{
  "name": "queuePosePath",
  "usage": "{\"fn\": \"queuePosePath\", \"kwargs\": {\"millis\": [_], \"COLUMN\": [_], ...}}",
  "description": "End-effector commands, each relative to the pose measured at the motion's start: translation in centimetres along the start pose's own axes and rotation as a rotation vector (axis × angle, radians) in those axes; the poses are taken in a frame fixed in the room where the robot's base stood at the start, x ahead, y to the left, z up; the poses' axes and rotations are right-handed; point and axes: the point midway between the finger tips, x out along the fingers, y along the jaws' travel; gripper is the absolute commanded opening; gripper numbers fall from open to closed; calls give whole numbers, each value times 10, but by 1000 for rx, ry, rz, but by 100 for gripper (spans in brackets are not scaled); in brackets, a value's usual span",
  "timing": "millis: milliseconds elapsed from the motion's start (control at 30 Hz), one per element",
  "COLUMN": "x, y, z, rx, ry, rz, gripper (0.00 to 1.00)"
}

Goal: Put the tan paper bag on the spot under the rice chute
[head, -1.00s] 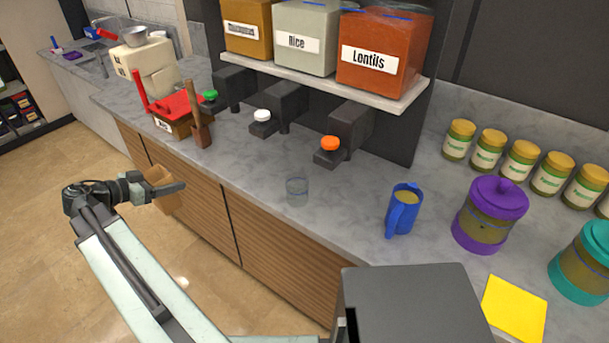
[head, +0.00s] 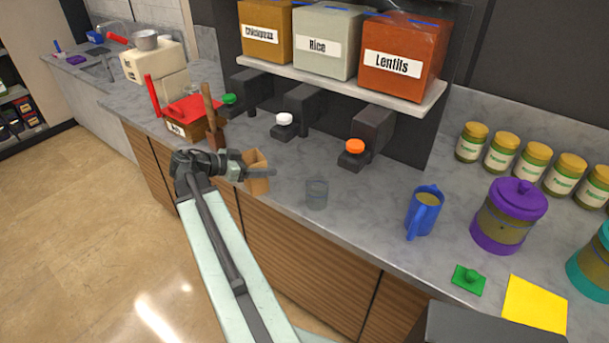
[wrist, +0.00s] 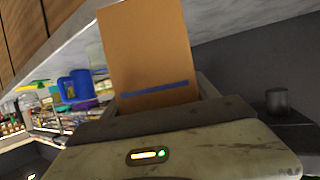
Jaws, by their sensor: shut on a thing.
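The tan paper bag (head: 256,181) is held in my gripper (head: 250,173) at the counter's front edge in the head view. In the wrist view the bag (wrist: 148,50) stands up from the jaws, with a dark blue stripe near them. My gripper is shut on it. The rice bin (head: 315,42) sits on the shelf between two other bins. The chute below it, with a white knob (head: 284,119), hangs over the counter, behind and to the right of the bag. I cannot tell any marking on the counter under that chute.
A clear glass (head: 316,194) stands to the right of the bag. A blue mug (head: 423,212) is farther right. A wooden-handled scoop (head: 211,120) and a red-topped box (head: 189,117) are behind left. The counter (head: 270,150) between bag and chute looks clear.

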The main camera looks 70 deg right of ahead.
Motion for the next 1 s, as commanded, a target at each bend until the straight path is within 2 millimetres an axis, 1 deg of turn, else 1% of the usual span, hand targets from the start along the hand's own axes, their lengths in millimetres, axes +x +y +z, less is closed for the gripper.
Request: {"fn": "queuePosePath", "kwargs": {"millis": [67, 167, 200, 400, 500, 600, 700, 833, 933, 967, 1000], "x": [11, 37, 49, 105, 128, 142, 147, 149, 161, 165, 169], "y": [0, 0, 0, -2, -2, -3, -3, -2, -3, -3, -3], "z": [-5, -15, -20, -44, -53, -59, -61, -62, -67, -60, -48], "rx": [0, 1, 1, 0, -1, -2, -2, -2, -1, -2, -2], "ry": [0, 0, 0, 0, 1, 1, 0, 0, 0, 0, 0], "rz": [1, 1, 1, -1, -2, -4, -5, -5, -5, -5, -6], "gripper": [29, 29, 29, 29, 29, 29, 29, 29, 29, 29, 29]}}
